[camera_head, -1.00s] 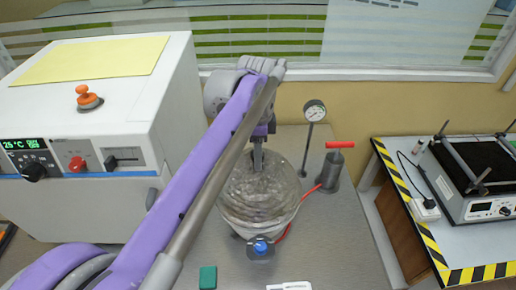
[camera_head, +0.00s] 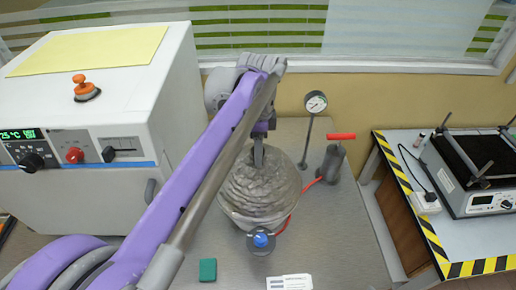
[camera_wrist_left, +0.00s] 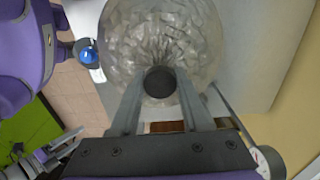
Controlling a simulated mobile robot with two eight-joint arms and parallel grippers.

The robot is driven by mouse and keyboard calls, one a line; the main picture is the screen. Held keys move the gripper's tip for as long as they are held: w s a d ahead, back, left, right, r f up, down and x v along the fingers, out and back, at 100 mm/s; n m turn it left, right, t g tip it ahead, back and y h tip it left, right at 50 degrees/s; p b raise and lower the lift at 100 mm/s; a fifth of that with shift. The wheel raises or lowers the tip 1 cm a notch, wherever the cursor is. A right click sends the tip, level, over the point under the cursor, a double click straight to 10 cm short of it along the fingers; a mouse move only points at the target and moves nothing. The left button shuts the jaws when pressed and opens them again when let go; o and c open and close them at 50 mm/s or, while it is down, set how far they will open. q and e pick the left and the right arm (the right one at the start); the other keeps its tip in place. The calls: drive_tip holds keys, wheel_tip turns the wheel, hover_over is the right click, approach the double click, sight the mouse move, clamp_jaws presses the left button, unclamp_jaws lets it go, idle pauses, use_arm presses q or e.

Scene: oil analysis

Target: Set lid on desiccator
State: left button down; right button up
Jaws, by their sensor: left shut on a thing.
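The desiccator lid (camera_head: 242,185) is a domed, rippled, greyish see-through cover. It lies over the desiccator body (camera_head: 250,222), which stands on the grey bench. I cannot tell whether the lid touches the rim all round. My left gripper (camera_head: 258,158) comes down from above and is shut on the lid's knob. In the left wrist view the two fingers (camera_wrist_left: 159,90) hold the dark round knob (camera_wrist_left: 159,82) between them, and the lid (camera_wrist_left: 150,35) spreads out beyond. A gripper-like part, probably my right gripper (camera_wrist_left: 42,152), shows small at the lower left; its jaws are unclear.
A blue-knobbed valve (camera_head: 261,240) sits at the desiccator's front. A gauge (camera_head: 316,102) and a red-handled pump (camera_head: 331,164) with red hose stand right of it. A white oven (camera_head: 100,110) is left. A green block (camera_head: 208,269) lies in front.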

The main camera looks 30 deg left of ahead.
use_arm(q)
drive_tip(key=shift+f, duration=0.25)
drive_tip(key=shift+c, duration=1.5)
unclamp_jaws()
